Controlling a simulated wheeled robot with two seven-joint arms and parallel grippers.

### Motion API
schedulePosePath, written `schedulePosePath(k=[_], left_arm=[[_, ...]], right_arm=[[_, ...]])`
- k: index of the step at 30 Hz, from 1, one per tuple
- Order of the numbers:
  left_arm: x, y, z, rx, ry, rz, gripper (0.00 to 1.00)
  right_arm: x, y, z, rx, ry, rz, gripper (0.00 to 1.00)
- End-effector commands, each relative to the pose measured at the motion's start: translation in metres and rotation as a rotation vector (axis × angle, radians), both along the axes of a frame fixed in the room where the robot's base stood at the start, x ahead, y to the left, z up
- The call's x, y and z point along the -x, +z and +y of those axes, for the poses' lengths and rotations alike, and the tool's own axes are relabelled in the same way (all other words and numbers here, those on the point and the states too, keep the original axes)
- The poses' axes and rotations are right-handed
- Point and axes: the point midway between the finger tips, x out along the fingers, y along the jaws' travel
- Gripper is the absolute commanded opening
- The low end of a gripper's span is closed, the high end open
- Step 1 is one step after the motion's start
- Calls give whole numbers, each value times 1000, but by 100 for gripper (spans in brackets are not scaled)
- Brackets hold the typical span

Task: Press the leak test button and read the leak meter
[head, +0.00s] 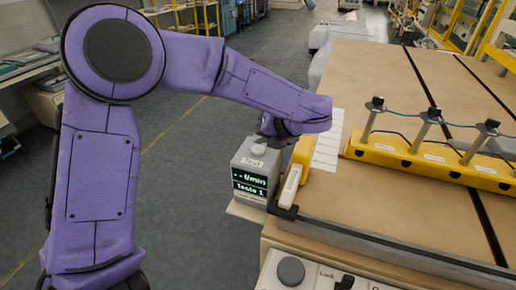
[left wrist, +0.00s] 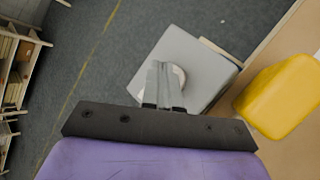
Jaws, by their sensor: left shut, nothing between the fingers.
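The leak meter (head: 247,182) is a grey box at the table's near left corner. Its dark screen shows dashes with "l/min" and, below, "Tests 1" in green. The pale round test button (head: 258,150) is on its top, above a label that seems to read "TEST". My left gripper (head: 268,136) is shut and empty, pointing down above the box by the button. In the left wrist view the shut fingers (left wrist: 164,82) overlap the button (left wrist: 180,76) and hide part of it; I cannot tell whether they touch it. My right gripper is not in view.
A yellow block (head: 302,152) with a white-labelled part stands right of the meter, close to my gripper. A yellow bar (head: 400,155) with several metal posts and blue cable lies on the brown table (head: 345,210). A panel with a dark knob (head: 291,270) is at the front.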

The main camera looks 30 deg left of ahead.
Motion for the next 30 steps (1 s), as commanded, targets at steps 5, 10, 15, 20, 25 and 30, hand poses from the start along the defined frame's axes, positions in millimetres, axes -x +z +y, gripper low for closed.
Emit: schedulePosePath(k=[5, 10, 15, 20, 25, 30], left_arm=[[0, 0, 0, 0, 0, 0, 0], [0, 0, 0, 0, 0, 0, 0], [0, 0, 0, 0, 0, 0, 0], [0, 0, 0, 0, 0, 0, 0], [0, -5, 0, 0, 0, 0, 0], [0, -10, 0, 1, 1, 1, 0]], right_arm=[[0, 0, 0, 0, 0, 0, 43], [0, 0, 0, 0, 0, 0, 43], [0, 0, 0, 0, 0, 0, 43], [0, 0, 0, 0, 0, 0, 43], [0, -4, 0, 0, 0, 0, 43], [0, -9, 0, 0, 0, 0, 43]])
